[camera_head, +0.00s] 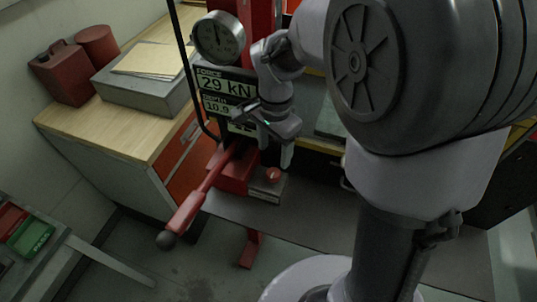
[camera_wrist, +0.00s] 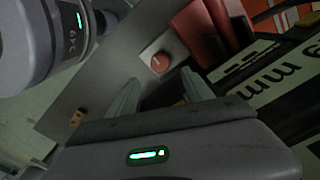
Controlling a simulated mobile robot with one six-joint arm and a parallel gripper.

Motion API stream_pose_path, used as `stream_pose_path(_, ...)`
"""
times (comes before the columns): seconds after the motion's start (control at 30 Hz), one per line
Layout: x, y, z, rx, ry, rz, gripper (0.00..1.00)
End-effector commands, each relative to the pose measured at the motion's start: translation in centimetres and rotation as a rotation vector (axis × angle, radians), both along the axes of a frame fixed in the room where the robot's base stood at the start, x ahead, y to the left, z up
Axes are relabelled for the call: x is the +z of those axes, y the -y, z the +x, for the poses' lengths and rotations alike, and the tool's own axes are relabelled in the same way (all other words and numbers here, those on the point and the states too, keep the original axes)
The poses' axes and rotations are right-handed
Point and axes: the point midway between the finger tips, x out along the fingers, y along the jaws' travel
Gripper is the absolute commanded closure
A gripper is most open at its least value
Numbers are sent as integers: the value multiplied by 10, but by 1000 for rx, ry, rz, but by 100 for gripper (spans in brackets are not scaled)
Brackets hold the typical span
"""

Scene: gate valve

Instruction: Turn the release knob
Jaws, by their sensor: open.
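The release knob (camera_head: 273,174) is a small round red knob on a grey metal block, right of the base of the red lever. In the wrist view the knob (camera_wrist: 160,62) shows a pale mark on its face and lies beyond my fingertips, roughly between them. My gripper (camera_wrist: 157,90) is open, with its two pale fingers apart and nothing between them. In the head view my gripper (camera_head: 273,152) is just above the knob, and the fingers are partly hidden by the gripper body. I see no contact with the knob.
The red lever (camera_head: 205,190) with a dark ball end juts toward the lower left. A display panel (camera_head: 225,92) reading 29 kN and a round gauge (camera_head: 218,38) stand close behind my gripper. A wooden-topped cabinet (camera_head: 110,130) is at left.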

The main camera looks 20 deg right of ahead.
Motion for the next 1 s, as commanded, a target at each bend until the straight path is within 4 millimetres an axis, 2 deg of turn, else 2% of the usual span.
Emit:
stream_pose_path(0.03,-13,0,-1,0,-3,1,41)
stream_pose_path(0.2,-48,0,-1,1,-4,0,41)
stream_pose_path(0.4,-78,0,0,1,-1,0,41)
stream_pose_path(0.57,-89,0,0,0,0,0,41)
stream_pose_path(0.83,-90,0,0,0,1,0,41)
stream_pose_path(0.87,-90,0,0,0,1,0,44)
stream_pose_path(1.0,-90,0,0,1,1,0,72)
